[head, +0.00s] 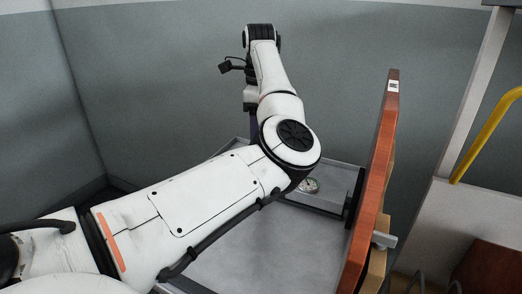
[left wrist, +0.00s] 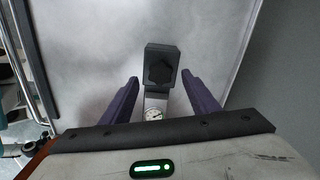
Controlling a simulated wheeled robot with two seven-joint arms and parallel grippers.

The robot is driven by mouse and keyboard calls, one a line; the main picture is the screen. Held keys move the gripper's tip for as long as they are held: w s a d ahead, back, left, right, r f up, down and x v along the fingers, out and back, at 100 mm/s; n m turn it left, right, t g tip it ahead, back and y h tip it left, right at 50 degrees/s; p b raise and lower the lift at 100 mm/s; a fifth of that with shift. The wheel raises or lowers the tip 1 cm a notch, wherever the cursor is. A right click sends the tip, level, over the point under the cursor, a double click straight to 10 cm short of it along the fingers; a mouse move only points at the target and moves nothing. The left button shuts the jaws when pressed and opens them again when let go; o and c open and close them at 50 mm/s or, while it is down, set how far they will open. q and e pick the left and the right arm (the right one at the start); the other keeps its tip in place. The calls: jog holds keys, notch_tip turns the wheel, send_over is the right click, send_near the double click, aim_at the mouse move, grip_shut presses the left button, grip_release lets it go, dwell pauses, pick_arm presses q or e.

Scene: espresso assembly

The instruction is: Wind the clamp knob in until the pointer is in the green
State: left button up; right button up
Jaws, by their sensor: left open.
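In the left wrist view the black clamp knob (left wrist: 159,70) sits on a dark square block. A small round dial with a white face (left wrist: 153,114) lies just below it in the picture; its pointer and any green zone are too small to read. My left gripper (left wrist: 160,78) is open, its two dark purple fingers on either side of the knob with gaps showing, apparently not touching it. In the head view the dial (head: 310,185) shows beside my left arm, while that arm hides the knob and my left fingers. My right gripper is out of view.
A grey tray-like surface (head: 285,245) with raised edges lies under my arm. An upright orange-brown panel (head: 376,175) stands at its right, with a grey fitting (head: 384,239) on its outer side. A yellow rail (head: 487,135) is at far right.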

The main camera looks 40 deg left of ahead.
pick_arm(q)
jog(key=shift+f, duration=1.5)
jog(key=shift+c, duration=0.3)
jog(key=c, duration=1)
jog(key=shift+m, duration=0.4)
